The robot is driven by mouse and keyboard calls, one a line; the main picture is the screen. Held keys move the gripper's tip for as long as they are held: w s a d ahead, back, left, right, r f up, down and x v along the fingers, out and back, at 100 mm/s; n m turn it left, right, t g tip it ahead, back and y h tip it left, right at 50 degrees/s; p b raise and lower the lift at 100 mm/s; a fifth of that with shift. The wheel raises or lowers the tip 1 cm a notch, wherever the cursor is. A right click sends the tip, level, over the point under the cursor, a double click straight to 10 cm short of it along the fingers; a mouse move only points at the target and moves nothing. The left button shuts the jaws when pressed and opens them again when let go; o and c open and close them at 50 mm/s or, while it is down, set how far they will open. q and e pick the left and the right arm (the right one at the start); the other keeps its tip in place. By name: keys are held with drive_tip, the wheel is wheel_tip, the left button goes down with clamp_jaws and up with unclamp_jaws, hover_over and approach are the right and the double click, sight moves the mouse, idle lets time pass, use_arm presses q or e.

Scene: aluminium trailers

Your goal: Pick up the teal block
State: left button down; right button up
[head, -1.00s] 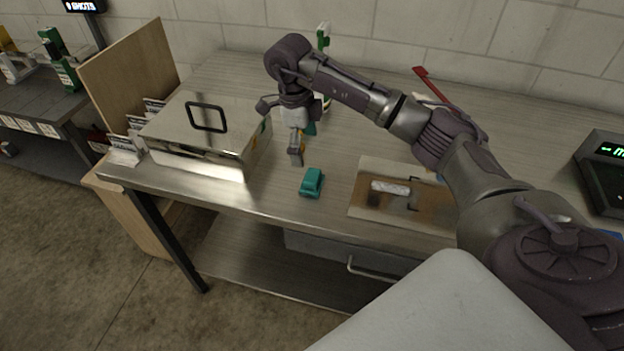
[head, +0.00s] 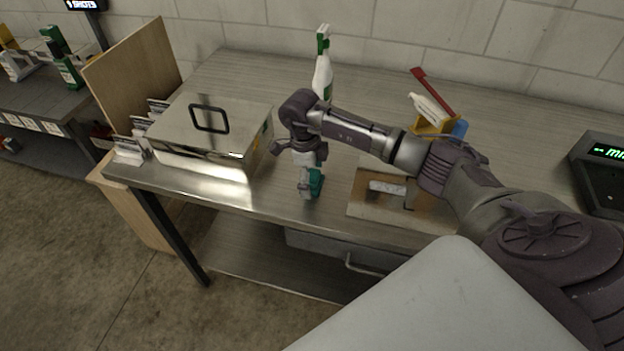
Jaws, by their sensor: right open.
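The teal block (head: 317,182) lies on the metal table (head: 262,200) near its front edge, in the head view. My right gripper (head: 306,192) points down at the block and covers its left part. It is open. I cannot tell whether its fingers are around the block or just in front of it. My left gripper is not in view.
A shiny metal box (head: 222,128) with a black handle stands left of the block. A brown board (head: 372,205) with a pale bar lies to the right. A spray bottle (head: 322,75) and a yellow holder (head: 433,126) stand behind.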

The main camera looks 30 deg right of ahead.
sight(313, 175)
drive_tip(key=c, duration=1.2)
drive_tip(key=shift+r, duration=0.1)
drive_tip(key=shift+r+b, duration=0.35)
drive_tip(key=shift+r, duration=0.15)
wheel_tip(313, 175, up, 3)
drive_tip(key=shift+w+f+b, duration=0.1)
drive_tip(key=shift+f+b, duration=0.05)
drive_tip(key=shift+b, duration=0.55)
drive_tip(key=s+d+r+b, duration=0.1)
drive_tip(key=s+d+r, duration=0.1)
drive_tip(key=s, duration=0.3)
drive_tip(key=s+d+r+b, duration=0.2)
drive_tip(key=s+r, duration=0.3)
drive_tip(key=s, duration=0.1)
drive_tip(key=shift+d, duration=0.3)
